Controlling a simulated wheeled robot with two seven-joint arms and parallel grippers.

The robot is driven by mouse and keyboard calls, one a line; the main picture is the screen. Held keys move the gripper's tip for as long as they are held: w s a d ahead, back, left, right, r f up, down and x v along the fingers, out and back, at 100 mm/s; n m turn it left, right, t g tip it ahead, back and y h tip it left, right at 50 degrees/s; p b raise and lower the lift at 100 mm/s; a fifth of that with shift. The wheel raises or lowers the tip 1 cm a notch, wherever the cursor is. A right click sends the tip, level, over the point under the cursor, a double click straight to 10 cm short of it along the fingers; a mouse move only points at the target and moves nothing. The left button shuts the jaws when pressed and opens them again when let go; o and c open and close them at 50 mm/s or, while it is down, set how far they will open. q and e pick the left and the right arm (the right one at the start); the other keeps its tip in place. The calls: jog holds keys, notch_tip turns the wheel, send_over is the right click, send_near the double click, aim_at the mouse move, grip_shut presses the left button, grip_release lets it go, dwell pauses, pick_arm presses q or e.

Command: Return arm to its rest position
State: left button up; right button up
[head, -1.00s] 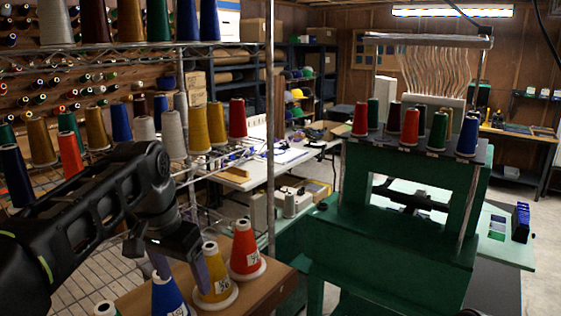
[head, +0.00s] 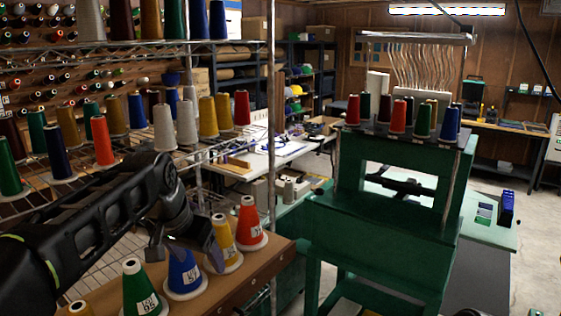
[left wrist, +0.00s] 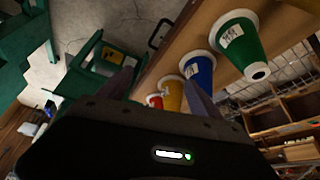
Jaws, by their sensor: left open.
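My left arm comes in from the left in the head view. Its gripper (head: 184,254) is open, with its fingers apart near the top of the blue thread cone (head: 185,276). I cannot tell whether they touch it. In the left wrist view the open gripper (left wrist: 158,88) shows no thing clearly held. A green cone (head: 139,288), a yellow cone (head: 224,240) and a red cone (head: 249,222) stand upright in the same row on a brown wooden board (head: 262,262). My right gripper is not in view.
A wire rack (head: 150,160) full of thread cones stands close behind my left arm. A green embroidery machine (head: 375,235) with cones on top stands at the right. A white worktable (head: 262,168) is behind. Bare concrete floor (head: 500,265) shows at the far right.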

pick_arm(q)
jog(key=w+d+f+t+h, duration=0.1)
jog(key=w+d+f, duration=0.1)
jog(key=d+f, duration=0.45)
jog(key=w+d+f+t, duration=0.1)
jog(key=w+d+f, duration=0.15)
jog(key=f, duration=0.75)
jog(key=s+d+f+b, duration=0.2)
jog(key=s+f, duration=0.2)
jog(key=f, duration=0.9)
jog(key=s+a+f+n+g, duration=0.1)
jog(key=s+f+n+g, duration=0.1)
jog(key=s+f, duration=1.2)
jog(key=s+f+n+g+h+b, duration=0.1)
jog(key=s+f+n+g+b, duration=0.1)
jog(key=s+f, duration=1)
jog(key=s+a+n+g, duration=0.1)
jog(key=s+g, duration=0.1)
jog(key=s, duration=0.2)
jog(key=shift+s+f+h, duration=0.25)
jog(key=shift+f+h, duration=0.05)
jog(key=shift+h, duration=0.1)
jog(key=shift+c, duration=0.4)
